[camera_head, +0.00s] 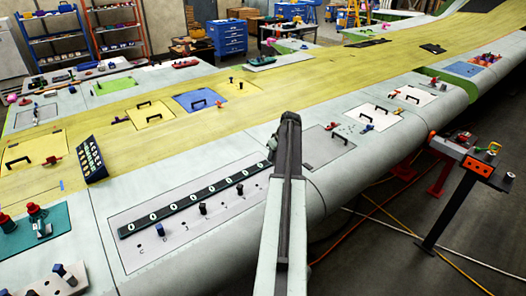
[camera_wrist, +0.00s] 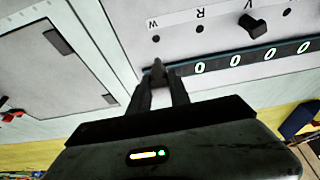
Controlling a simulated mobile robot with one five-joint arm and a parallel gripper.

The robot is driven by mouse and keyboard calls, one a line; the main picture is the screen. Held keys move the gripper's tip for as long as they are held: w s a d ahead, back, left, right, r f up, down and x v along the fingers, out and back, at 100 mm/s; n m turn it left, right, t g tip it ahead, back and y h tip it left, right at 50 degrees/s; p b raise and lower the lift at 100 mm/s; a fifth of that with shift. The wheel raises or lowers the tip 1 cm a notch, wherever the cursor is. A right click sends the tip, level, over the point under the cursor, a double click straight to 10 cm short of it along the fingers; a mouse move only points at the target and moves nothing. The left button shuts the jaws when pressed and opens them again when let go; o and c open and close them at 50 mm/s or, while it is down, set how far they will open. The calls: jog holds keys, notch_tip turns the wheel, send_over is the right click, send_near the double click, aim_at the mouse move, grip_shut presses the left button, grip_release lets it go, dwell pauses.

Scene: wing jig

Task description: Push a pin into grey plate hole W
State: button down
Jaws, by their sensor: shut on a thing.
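The grey plate (camera_head: 150,255) lies on the wing surface and carries a row of lettered holes. In the wrist view, hole W (camera_wrist: 155,39) is a bare dark hole beside its printed letter, at the plate's left end. Hole R (camera_wrist: 199,29) beside it is also empty, and a black pin (camera_wrist: 252,25) stands near the letter V. My gripper (camera_wrist: 159,80) is shut on a small grey pin (camera_wrist: 158,66), seen mostly between the fingertips. The pin appears below hole W in the picture, apart from it, close to the end of the dark strip. My arm partly hides the gripper in the head view.
The dark strip (camera_head: 190,203) with several white zeros runs along the plate. More pins, one blue-topped (camera_head: 162,229), stand along the hole row. A grey hatch panel (camera_head: 327,145) lies beyond my arm. A black label stand (camera_head: 92,160) stands left on the yellow surface.

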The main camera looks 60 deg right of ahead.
jog(key=shift+w, duration=0.15)
jog(key=shift+w+a+f+b, duration=0.1)
jog(key=shift+a+f+b, duration=0.05)
jog(key=shift+f+b, duration=0.5)
notch_tip(320, 180, down, 5)
jog(key=b, duration=0.5)
jog(key=shift+f, duration=0.1)
jog(key=shift+s, duration=0.3)
notch_tip(320, 180, down, 3)
jog(key=b, duration=0.3)
jog(key=shift+r, duration=0.2)
